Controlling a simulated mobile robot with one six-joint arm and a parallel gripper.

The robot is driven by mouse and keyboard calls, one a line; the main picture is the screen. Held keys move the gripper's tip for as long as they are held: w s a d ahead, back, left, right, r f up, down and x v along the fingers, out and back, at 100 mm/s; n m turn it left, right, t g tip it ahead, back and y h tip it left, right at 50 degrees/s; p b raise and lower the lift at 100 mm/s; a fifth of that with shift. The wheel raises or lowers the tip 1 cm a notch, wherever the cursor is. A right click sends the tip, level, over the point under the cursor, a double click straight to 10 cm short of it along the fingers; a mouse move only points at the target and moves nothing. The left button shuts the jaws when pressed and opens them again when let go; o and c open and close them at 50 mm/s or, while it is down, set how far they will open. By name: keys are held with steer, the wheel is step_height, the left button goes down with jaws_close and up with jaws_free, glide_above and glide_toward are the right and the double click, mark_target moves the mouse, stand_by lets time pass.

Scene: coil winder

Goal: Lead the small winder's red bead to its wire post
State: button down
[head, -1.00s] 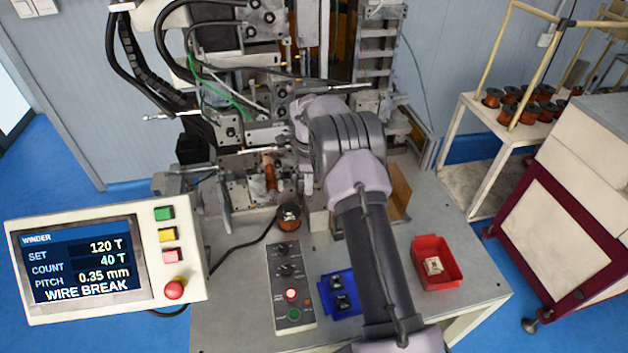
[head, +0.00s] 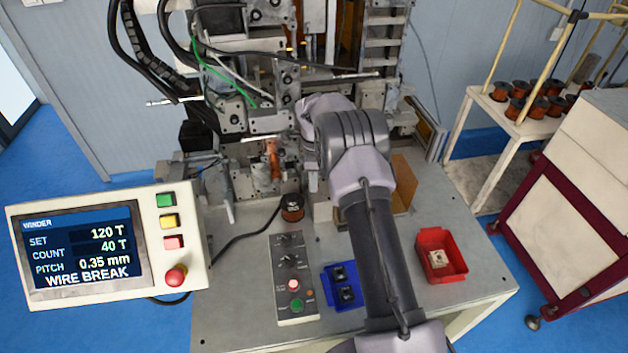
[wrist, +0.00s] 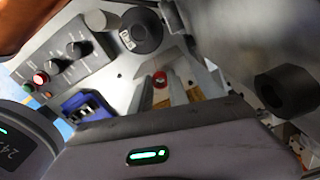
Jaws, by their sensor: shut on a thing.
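The small red bead (wrist: 160,79) shows in the wrist view between the two grey fingertips of my gripper (wrist: 160,86), which is shut on it. In the head view my own arm hides both gripper and bead. The winder (head: 262,125) stands at the back of the bench, with a copper-coloured coil (head: 273,160) at its middle. A wire spool with a black top (head: 292,207) stands in front of it, and it also shows in the wrist view (wrist: 140,30). I cannot pick out the wire post or see the wire clearly.
The display panel (head: 100,248) reads WIRE BREAK, 40 T of 120 T. A control box (head: 293,275), a blue tray (head: 331,299) and a red tray (head: 432,270) lie on the bench front. A dark round-ended part (wrist: 287,90) is close at right in the wrist view.

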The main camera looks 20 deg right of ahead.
steer(key=shift+f+b, duration=0.55)
steer(key=shift+f, duration=0.15)
steer(key=c, duration=1.2)
jaws_free()
step_height(320, 180, up, 17)
steer(key=shift+r+p, duration=0.2)
steer(key=shift+p, duration=0.6)
